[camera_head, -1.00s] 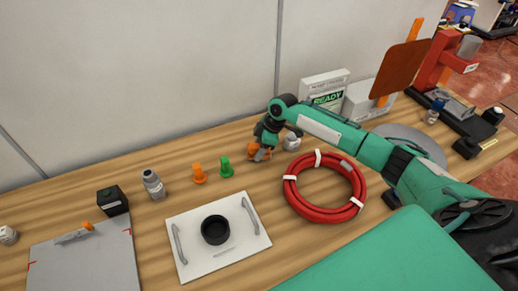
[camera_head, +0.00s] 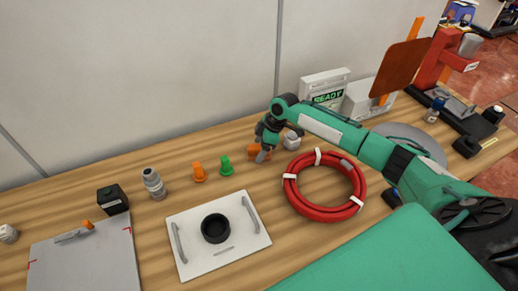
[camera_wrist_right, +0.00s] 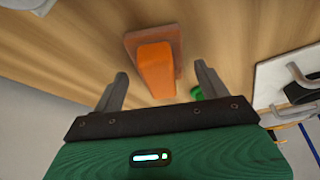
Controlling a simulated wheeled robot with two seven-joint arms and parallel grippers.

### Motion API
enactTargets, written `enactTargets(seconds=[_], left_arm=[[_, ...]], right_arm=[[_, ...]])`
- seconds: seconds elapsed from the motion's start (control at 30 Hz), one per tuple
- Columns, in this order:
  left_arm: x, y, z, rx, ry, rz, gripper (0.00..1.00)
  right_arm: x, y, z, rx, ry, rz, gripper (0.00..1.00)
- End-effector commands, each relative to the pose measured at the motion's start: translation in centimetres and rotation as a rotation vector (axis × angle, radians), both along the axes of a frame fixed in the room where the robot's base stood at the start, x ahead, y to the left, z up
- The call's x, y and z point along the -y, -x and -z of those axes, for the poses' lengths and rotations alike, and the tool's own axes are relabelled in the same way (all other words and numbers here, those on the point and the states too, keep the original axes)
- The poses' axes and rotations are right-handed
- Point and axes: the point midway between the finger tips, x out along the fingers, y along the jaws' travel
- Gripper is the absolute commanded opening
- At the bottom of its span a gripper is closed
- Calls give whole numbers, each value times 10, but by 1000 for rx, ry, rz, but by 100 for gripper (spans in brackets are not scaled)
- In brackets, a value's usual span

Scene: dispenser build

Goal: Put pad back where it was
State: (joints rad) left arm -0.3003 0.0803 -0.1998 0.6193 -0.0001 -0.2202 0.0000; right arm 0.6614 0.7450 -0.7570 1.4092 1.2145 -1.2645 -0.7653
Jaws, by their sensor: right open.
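An orange block-shaped piece on a flat reddish-brown base, which looks like the pad (camera_head: 253,152), stands on the table near the wall. In the right wrist view the pad (camera_wrist_right: 155,68) shows its upright orange grip ahead of the fingers. My right gripper (camera_head: 263,151) points down at it and partly hides it in the head view. In the wrist view my right gripper (camera_wrist_right: 162,85) is open, with one finger on each side of the orange grip and gaps between. My left gripper is not in view.
A red ring (camera_head: 324,210) with white bands lies to the right. Green (camera_head: 226,168) and orange (camera_head: 199,174) pegs and a grey bottle (camera_head: 154,184) stand to the left. A white plate with handles (camera_head: 191,256) lies in front. A small white jar (camera_head: 292,141) stands close behind the gripper.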

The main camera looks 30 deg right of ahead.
Motion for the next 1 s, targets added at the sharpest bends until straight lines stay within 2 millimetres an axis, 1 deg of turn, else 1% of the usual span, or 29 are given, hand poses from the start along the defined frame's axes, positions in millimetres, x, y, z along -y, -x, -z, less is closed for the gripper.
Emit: enactTargets(seconds=[0.3,0.4,0.5,0.6,0.67,1.0], left_arm=[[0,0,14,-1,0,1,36],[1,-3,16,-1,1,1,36],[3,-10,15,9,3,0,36],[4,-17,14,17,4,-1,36],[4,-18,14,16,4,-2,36],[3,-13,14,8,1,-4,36]], right_arm=[[24,11,-60,4,1,1,76],[31,14,-77,4,2,2,76],[35,16,-90,2,0,1,76],[37,18,-97,0,1,0,76],[38,18,-100,0,1,0,76],[38,18,-102,0,0,1,76]])
